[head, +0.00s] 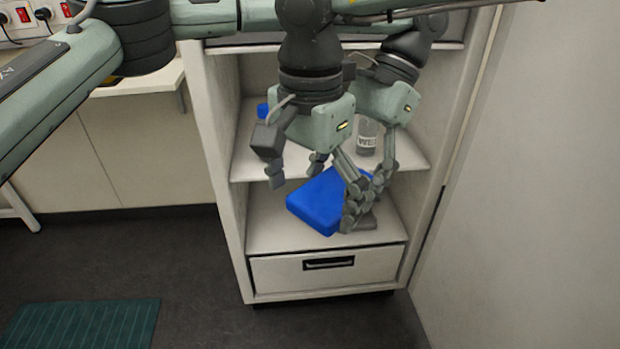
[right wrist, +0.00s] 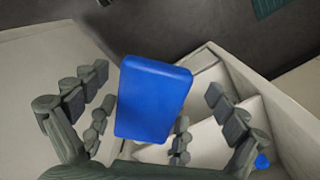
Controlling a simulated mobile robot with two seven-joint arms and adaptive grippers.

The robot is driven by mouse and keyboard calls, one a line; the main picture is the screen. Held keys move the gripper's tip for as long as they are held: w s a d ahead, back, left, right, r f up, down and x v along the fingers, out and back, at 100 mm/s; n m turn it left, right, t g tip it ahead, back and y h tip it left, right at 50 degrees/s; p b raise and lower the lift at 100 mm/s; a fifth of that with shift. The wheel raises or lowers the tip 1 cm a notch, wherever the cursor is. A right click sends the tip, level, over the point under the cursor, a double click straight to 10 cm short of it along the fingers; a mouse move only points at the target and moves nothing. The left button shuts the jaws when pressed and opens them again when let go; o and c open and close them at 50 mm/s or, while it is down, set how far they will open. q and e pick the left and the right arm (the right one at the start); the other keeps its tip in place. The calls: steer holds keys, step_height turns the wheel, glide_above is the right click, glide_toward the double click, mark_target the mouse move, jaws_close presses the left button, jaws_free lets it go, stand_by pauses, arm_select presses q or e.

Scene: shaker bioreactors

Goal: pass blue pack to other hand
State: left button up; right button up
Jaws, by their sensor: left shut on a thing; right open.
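The blue pack (head: 318,203) is a flat, rounded block, tilted, in front of the cabinet's lower compartment. It shows large in the right wrist view (right wrist: 152,100). My left gripper (head: 370,208), the one farther back, is shut on the pack near its right edge; the exact contact is partly hidden by the other hand. My right gripper (head: 313,198), nearer in the head view, is open, its fingers spread to either side of the pack. In the right wrist view, gaps show between the pack and the outer fingers of my right gripper (right wrist: 155,88).
The white cabinet (head: 222,170) has an upper shelf with a labelled bottle (head: 367,138) and another blue object (head: 262,110). A drawer (head: 325,272) is below. A pale panel (head: 530,180) closes off the right. Floor at the front left is open, with a green mat (head: 85,325).

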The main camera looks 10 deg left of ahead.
steer(key=c, duration=1.4)
arm_select(q)
steer(key=o, duration=1.6)
arm_select(e)
steer(key=shift+c, duration=0.4)
